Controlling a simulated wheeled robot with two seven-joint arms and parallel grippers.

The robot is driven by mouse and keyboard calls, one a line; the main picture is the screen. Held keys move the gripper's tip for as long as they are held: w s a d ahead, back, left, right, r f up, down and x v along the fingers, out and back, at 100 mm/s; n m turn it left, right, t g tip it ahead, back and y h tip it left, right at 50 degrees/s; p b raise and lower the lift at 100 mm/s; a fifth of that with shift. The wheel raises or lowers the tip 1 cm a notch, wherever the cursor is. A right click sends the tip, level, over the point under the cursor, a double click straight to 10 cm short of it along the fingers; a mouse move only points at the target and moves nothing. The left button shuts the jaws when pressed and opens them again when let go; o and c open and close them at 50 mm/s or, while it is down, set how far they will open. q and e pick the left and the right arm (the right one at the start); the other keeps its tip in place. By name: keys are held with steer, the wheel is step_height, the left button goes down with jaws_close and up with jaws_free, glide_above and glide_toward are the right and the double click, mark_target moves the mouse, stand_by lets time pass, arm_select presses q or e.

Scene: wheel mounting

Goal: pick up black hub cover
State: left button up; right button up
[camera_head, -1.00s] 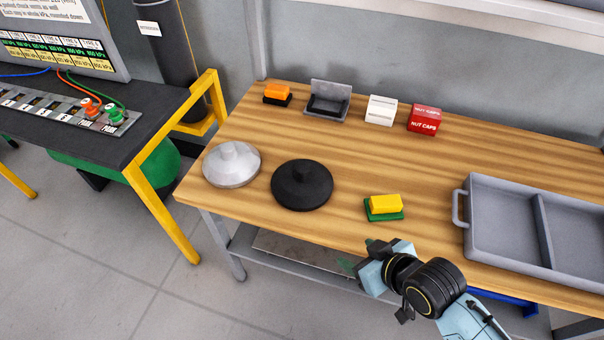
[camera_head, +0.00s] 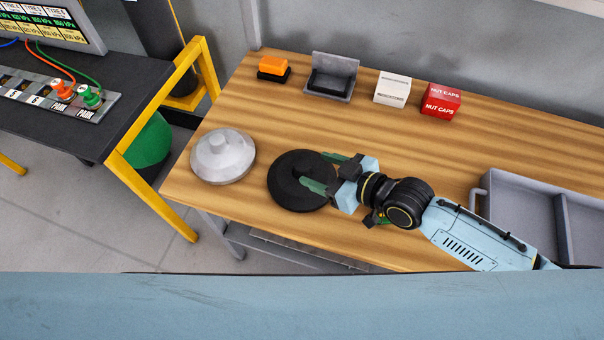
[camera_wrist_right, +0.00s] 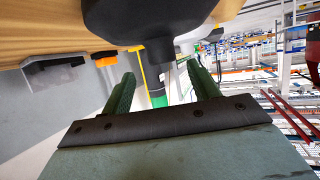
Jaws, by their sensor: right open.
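The black hub cover (camera_head: 287,193) lies on the wooden table, a round disc with a raised knob. My right gripper (camera_head: 313,169) is open over its right part, its two green fingers pointing left toward the knob, which they partly hide. In the right wrist view the hub cover (camera_wrist_right: 150,18) fills the top middle, with its knob (camera_wrist_right: 159,52) pointing down between the open green fingers of the gripper (camera_wrist_right: 160,78). I cannot tell whether the fingers touch it. My left gripper is not in view.
A silver hub cover (camera_head: 222,158) lies just left of the black one. Along the back stand an orange-and-black block (camera_head: 273,68), a grey holder (camera_head: 331,80), a white box (camera_head: 392,89) and a red nut caps box (camera_head: 441,101). A grey tray (camera_head: 510,205) is at right.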

mark_target(306, 167)
steer(key=shift+w+a+f, duration=0.3)
steer(key=shift+w+a, duration=0.1)
steer(key=shift+a, duration=0.05)
steer(key=shift+w+a+f, duration=0.15)
steer(key=shift+w+a, duration=0.15)
steer(key=shift+a, duration=0.1)
steer(key=x, duration=0.5)
steer(key=shift+s+a+f+b, duration=0.15)
steer(key=shift+s+b, duration=0.1)
steer(key=shift+b, duration=0.15)
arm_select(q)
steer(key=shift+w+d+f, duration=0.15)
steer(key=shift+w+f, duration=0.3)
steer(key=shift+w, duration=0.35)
arm_select(e)
steer(key=shift+c, duration=0.2)
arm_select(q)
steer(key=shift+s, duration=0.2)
arm_select(e)
steer(key=c, duration=1.2)
